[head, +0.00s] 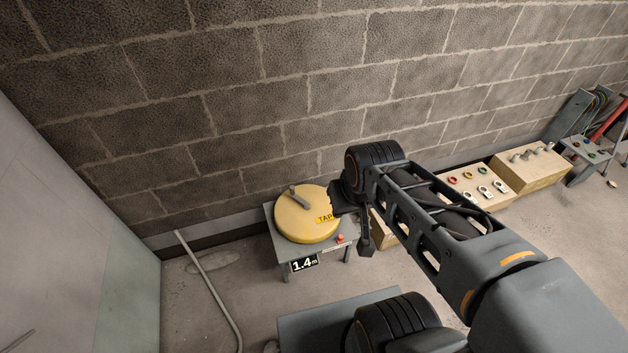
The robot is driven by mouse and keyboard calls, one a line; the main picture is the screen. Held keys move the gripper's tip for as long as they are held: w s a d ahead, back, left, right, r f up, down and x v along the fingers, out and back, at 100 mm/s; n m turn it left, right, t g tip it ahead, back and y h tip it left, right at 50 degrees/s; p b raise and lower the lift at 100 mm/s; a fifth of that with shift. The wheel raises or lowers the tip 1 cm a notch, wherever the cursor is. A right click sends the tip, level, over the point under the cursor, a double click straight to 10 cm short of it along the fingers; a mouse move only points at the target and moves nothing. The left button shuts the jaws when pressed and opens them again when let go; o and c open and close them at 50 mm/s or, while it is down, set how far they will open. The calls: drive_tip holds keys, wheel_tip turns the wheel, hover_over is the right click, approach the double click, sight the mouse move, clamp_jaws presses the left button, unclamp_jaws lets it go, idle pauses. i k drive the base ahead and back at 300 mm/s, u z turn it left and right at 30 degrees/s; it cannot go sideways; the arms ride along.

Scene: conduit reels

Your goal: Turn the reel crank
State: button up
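A round yellow reel (308,222) with a label reading "TAP", partly covered, lies flat on a small grey stand (283,252) against the block wall. A grey crank (299,197) sits on top of the reel, left of its middle and towards the back. My gripper (366,245) hangs at the end of my arm, to the right of the reel in the picture and apart from the crank. Part of my wrist covers the reel's right edge. The gripper's fingers show edge-on and dark, so their opening cannot be made out.
A display (305,263) reading "1.4 m" and a red button (340,238) are on the stand's front. Wooden boxes (530,170) with rings and fittings stand along the wall at right. A bent pale conduit (212,290) is at left, near a pale panel (125,270).

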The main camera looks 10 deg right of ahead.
sight(307, 205)
drive_tip(key=u, duration=0.05)
drive_tip(key=i, duration=0.95)
drive_tip(key=u, duration=0.5)
